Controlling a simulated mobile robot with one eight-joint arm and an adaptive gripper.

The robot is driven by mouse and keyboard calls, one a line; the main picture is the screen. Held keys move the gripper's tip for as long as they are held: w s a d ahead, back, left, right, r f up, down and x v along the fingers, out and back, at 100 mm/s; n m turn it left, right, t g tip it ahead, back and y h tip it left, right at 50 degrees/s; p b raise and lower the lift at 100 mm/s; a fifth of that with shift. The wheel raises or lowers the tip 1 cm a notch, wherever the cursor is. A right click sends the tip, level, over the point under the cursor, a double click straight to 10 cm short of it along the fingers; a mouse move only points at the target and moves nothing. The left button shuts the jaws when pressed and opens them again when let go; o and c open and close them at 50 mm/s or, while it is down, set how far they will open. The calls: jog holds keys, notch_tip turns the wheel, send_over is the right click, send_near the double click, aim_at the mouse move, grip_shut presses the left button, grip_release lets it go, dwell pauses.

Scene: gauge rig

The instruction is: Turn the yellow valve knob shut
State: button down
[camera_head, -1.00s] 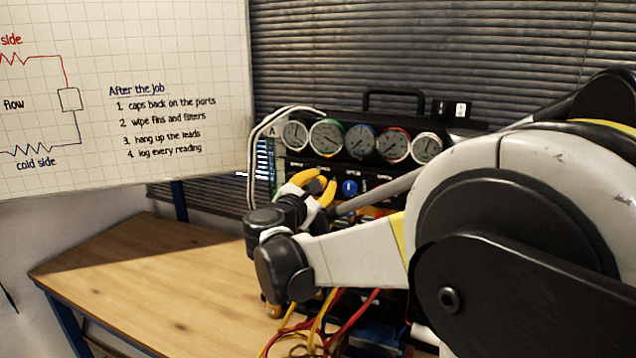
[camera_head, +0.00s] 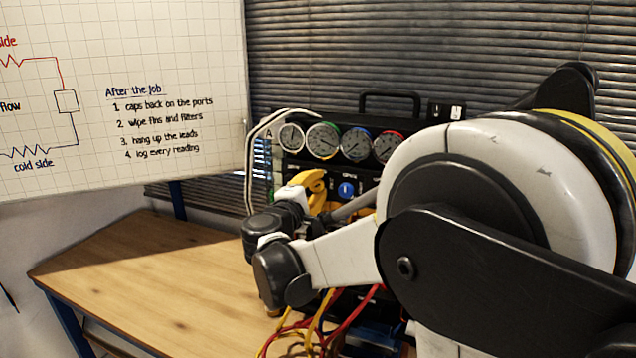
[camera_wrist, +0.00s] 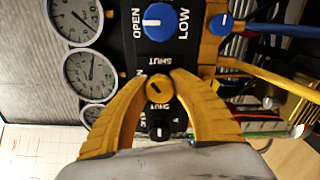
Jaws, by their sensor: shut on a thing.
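The yellow valve knob (camera_wrist: 159,87) shows in the wrist view as a small round cap with a dark mark, on the dark face of the gauge rig (camera_wrist: 130,50). My gripper (camera_wrist: 162,80) has its two curved yellow fingers shut on the knob, one at each side. A "SHUT" label is just above the knob and another just below it. In the head view my gripper (camera_head: 316,190) is at the front of the rig, and my wrist and arm hide the yellow knob and much of the panel.
A blue knob (camera_wrist: 158,20) and a black knob (camera_wrist: 160,130) flank the yellow one. Gauges (camera_head: 323,140) line the rig's top. Red and yellow hoses (camera_head: 318,325) hang below it. The wooden bench (camera_head: 150,270) is clear at left, below a whiteboard (camera_head: 120,90).

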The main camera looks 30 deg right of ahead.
jog(key=m, duration=0.3)
jog(key=shift+m, duration=0.3)
jog(key=shift+m+p, duration=0.5)
jog(key=shift+m, duration=1.4)
jog(key=c, duration=1.1)
grip_release()
jog(key=shift+o, duration=0.2)
jog(key=v, duration=1.2)
